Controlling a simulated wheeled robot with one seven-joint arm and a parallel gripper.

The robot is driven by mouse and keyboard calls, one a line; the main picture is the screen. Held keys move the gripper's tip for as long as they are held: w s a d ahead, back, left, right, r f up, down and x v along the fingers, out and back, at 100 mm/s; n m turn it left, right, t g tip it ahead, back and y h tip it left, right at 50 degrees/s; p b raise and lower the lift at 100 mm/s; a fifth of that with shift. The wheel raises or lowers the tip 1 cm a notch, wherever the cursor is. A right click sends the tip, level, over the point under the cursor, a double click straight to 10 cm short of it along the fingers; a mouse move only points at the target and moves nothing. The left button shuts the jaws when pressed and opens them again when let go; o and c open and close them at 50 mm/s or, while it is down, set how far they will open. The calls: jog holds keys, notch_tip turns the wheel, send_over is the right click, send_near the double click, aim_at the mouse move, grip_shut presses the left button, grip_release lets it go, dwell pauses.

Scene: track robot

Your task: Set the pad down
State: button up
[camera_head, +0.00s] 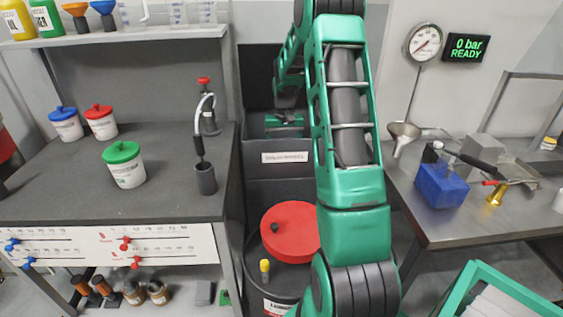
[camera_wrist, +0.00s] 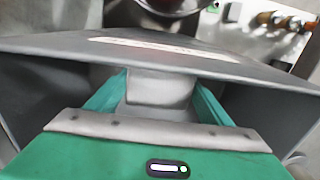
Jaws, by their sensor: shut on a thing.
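My gripper (camera_head: 285,122) is down inside a dark grey open bin (camera_head: 285,157) at the back, between the two benches. The bin's front has a white label. In the wrist view my gripper's two green fingers (camera_wrist: 160,88) are shut on a pale grey pad (camera_wrist: 160,95), which sits between them. The bin's front wall (camera_wrist: 240,68) crosses the wrist view just beyond the fingertips. The pad's lower end and the bin's floor are hidden, so I cannot tell whether the pad touches the floor.
A drum with a red lid (camera_head: 290,230) stands in front of the bin. The left bench (camera_head: 60,190) carries lidded tubs and a hand pump. The right bench (camera_head: 470,228) carries a blue block and metal parts. A green-rimmed crate (camera_head: 515,288) is at the lower right.

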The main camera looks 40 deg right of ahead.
jog(key=shift+f, duration=1.9)
jog(key=o, duration=1.1)
jog(key=shift+f, duration=0.1)
notch_tip(320, 180, up, 12)
jog(key=shift+r, duration=0.15)
